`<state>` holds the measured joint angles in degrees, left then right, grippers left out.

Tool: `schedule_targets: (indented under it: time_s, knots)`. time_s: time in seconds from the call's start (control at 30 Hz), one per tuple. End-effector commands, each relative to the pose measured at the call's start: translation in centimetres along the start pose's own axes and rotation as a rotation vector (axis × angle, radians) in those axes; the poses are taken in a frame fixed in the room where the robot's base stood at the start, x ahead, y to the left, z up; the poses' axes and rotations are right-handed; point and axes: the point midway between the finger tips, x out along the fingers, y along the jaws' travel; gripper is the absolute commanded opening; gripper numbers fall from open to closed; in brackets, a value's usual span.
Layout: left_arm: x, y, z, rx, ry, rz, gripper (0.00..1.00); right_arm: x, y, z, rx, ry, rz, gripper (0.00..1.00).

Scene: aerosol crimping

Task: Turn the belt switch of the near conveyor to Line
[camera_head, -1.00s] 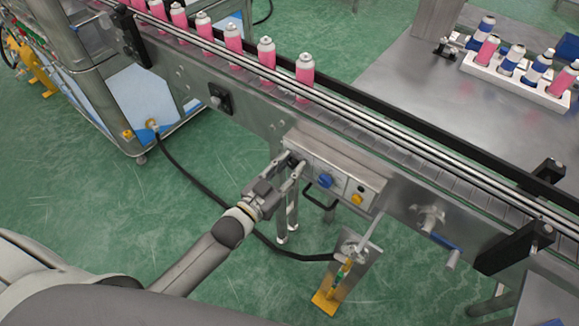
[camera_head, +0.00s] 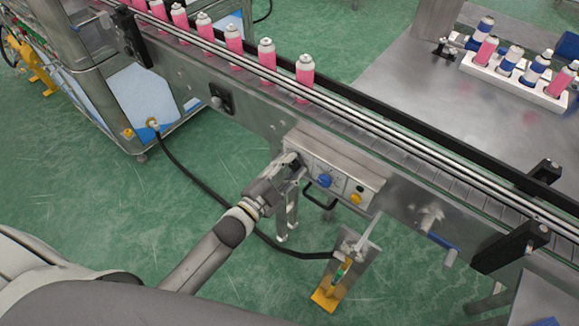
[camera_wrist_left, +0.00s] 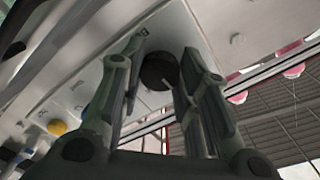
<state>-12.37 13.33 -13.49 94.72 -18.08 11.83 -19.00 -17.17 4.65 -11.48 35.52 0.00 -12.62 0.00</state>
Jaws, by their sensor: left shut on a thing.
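The near conveyor's control box (camera_head: 343,187) hangs on the side of the conveyor. A black round switch knob (camera_wrist_left: 158,71) on its panel is between my left gripper's fingers in the left wrist view, with a small light mark on its lower edge. My left gripper (camera_head: 292,164) is at the left end of the box and shut on this knob. In the head view the gripper mostly hides the knob. The wrist view also shows the gripper (camera_wrist_left: 165,62) with one finger on each side of the knob. The panel's lettering is too small to read. My right gripper is not in view.
Pink cans (camera_head: 305,76) stand on the belt. A foot pedal plate (camera_head: 345,272) and black cable are on the floor below.

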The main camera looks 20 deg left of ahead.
Motion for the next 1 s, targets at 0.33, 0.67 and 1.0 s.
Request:
schedule_targets:
  time_s: [0.33,0.67,1.0]
  knots:
    - [-0.02,0.02,-0.02,0.083,0.0,0.0,0.06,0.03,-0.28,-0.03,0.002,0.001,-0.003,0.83]
    - [-0.02,0.03,-0.02,0.087,0.0,0.0,0.06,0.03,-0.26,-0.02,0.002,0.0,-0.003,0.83]
    - [-0.02,0.03,-0.01,0.086,0.0,0.0,0.53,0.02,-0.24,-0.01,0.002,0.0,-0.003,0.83]
